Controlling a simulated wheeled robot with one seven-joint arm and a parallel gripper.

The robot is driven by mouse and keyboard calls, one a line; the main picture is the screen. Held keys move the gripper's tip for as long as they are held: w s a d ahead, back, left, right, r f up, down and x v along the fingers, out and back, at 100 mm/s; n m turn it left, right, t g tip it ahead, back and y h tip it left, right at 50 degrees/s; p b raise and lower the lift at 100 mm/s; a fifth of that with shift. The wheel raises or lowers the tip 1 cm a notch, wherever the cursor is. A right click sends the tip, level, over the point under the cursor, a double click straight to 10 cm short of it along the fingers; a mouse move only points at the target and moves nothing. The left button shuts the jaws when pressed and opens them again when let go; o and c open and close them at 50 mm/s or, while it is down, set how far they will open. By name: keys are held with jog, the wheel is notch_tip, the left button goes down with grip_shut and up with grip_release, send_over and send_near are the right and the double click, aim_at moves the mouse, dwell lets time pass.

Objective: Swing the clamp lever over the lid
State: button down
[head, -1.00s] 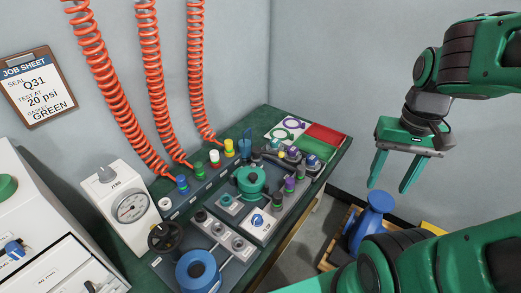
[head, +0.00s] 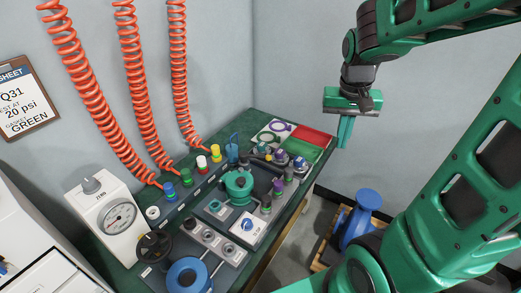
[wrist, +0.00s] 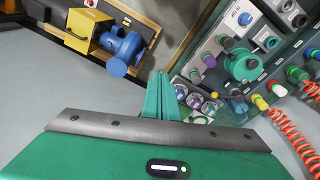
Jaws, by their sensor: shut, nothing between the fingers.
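The lid is probably the round green part (head: 238,182) with a dark knob, on the dark test station on the bench; it also shows in the wrist view (wrist: 243,67). A blue upright part (head: 232,152) stands just behind it and may be the clamp lever, but I cannot tell for sure. My gripper (head: 343,146) is shut and empty, pointing down in the air to the right of the bench's far corner, well apart from the lid. In the wrist view its fingers (wrist: 160,75) lie together.
A gauge box (head: 118,215), black handwheel (head: 154,245) and blue round part (head: 188,274) stand at the bench's near left. Red coiled hoses (head: 141,85) hang behind. A red and green tray (head: 313,136) lies at the far end. A blue pump-like object (head: 362,215) is on the floor.

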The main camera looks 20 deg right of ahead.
jog(key=w+a+f+t, duration=0.1)
jog(key=w+a+f, duration=0.2)
jog(key=w, duration=0.6)
jog(key=w+a+f, duration=0.3)
jog(key=w+a, duration=0.2)
jog(key=w, duration=0.4)
jog(key=w+a+f+t, duration=0.1)
jog(key=w+a+f, duration=0.3)
jog(key=w, duration=0.5)
jog(key=shift+w+a+n+t+h, duration=0.2)
jog(key=shift+a+n+t+h, duration=0.1)
jog(key=shift+h, duration=0.1)
notch_tip(320, 180, down, 11)
jog(key=shift+f, duration=0.15)
jog(key=shift+s+d, duration=0.15)
jog(key=shift+d, duration=0.1)
